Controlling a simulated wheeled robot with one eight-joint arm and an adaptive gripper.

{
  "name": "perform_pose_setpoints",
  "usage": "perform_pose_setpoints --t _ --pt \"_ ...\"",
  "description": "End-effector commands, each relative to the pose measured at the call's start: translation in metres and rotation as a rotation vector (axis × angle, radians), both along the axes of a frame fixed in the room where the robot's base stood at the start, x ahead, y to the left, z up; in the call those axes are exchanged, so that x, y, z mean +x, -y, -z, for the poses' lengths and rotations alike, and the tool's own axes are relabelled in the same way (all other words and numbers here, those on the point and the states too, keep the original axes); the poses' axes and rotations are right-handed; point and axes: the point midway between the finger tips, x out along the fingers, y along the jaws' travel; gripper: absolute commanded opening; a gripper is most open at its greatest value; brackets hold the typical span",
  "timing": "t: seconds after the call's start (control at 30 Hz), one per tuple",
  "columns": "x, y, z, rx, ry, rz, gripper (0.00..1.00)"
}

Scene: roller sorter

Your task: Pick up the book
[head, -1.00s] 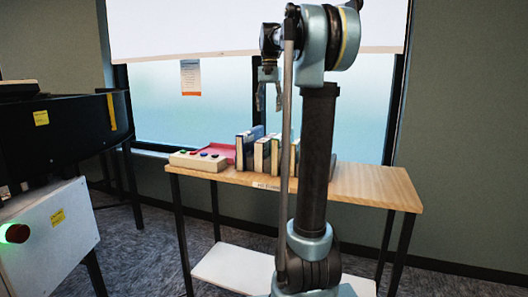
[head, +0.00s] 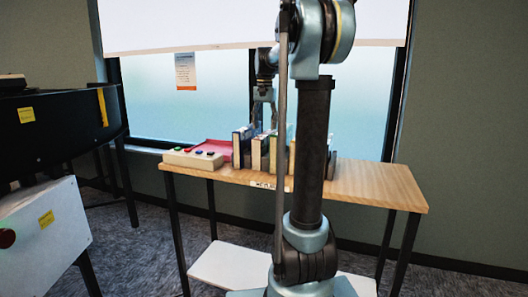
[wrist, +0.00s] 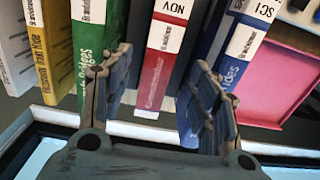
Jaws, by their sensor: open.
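Several upright books stand in a row on the wooden table (head: 375,187). In the wrist view they include a yellow book (wrist: 50,50), a green book (wrist: 88,38), a red book (wrist: 160,65) labelled NOV and a blue book (wrist: 232,58) labelled SCI. My gripper (head: 263,119) hangs over the row, pointing down. In the wrist view my gripper (wrist: 163,62) is open and empty, with the red book's spine between its fingers. The left finger overlaps the green book's edge and the right finger overlaps the blue book. I cannot tell how far the tips reach down.
A button box (head: 190,159) and a red tray (head: 218,146) sit left of the books. The table's right end is clear. A dark machine (head: 60,125) with a white cabinet (head: 45,235) stands at the left. A window is behind the table.

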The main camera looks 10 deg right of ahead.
Motion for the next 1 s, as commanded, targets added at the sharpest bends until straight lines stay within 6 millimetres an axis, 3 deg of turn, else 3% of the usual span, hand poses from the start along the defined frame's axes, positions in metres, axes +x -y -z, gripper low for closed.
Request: perform_pose_setpoints --t 0.27,0.6,0.93,1.0 --pt "-0.001 0.0 0.018 0.0 0.0 0.0 0.55" --pt "-0.004 -0.001 0.06 0.0 0.0 0.001 0.55" --pt "-0.004 -0.001 0.066 0.0 0.0 0.001 0.55" --pt "-0.004 -0.001 0.066 0.0 0.0 0.001 0.41"
